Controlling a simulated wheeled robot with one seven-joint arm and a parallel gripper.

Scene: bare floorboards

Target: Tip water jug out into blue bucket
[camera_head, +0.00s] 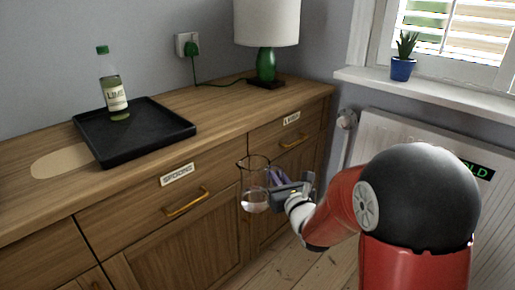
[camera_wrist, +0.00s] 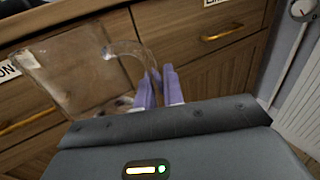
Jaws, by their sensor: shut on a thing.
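The clear water jug (camera_head: 253,178) hangs in front of the wooden cabinet, roughly upright, with some clear water low inside it. My gripper (camera_head: 275,181) is shut on the jug's handle side, to the right of the jug's body. In the wrist view the transparent jug (camera_wrist: 68,72) fills the upper left, with its curved handle at the purple fingers of my gripper (camera_wrist: 160,88). No blue bucket shows in either view.
The wooden cabinet (camera_head: 150,232) with gold handles stands close behind the jug. On its top are a black tray (camera_head: 150,133), a green-capped bottle (camera_head: 115,95) and a lamp (camera_head: 267,30). A radiator (camera_head: 385,135) stands at right, below a sill with a small blue plant pot (camera_head: 401,70).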

